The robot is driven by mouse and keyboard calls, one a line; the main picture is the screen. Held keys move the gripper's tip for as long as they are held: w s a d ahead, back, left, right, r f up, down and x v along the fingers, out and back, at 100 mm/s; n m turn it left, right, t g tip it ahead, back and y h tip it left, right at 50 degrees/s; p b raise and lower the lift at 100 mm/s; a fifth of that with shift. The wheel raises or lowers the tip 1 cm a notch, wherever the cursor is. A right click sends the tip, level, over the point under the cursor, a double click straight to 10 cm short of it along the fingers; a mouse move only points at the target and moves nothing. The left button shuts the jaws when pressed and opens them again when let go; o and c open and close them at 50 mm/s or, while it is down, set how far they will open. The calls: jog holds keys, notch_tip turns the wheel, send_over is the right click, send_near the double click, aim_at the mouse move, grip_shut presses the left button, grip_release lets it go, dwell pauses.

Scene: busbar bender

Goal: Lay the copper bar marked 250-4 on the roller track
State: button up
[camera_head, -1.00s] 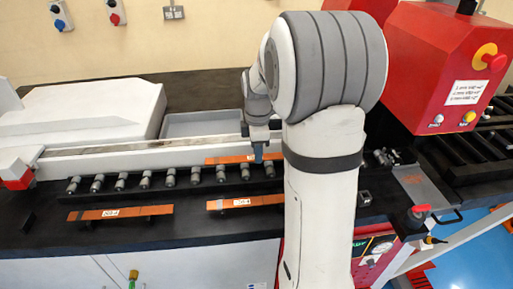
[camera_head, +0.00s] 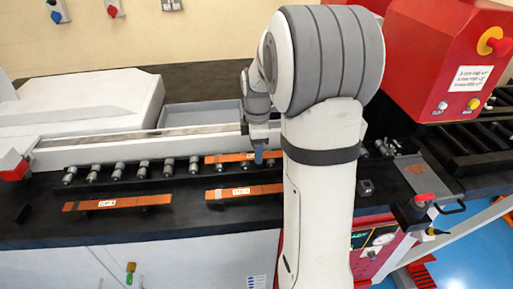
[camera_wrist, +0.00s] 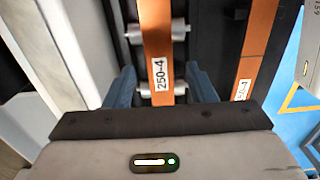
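The copper bar marked 250-4 (camera_wrist: 157,40) lies along the roller track in the wrist view, across the rollers, with its white label facing up. In the head view the bar (camera_head: 222,158) rests at the right part of the roller track (camera_head: 118,168). My gripper (camera_wrist: 161,88) is open, with one blue finger on each side of the bar and gaps between them and the bar. In the head view my gripper (camera_head: 262,157) is at the bar's right part, partly hidden by my arm.
Two other labelled copper bars lie on the dark bench in front of the track, one at left (camera_head: 118,203) and one nearer my arm (camera_head: 243,191). A grey tray (camera_head: 200,115) sits behind the track. The red machine (camera_head: 440,70) stands at right.

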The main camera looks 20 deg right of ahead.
notch_tip(320, 180, up, 8)
dwell(0.6)
jog(key=shift+s+f, duration=0.1)
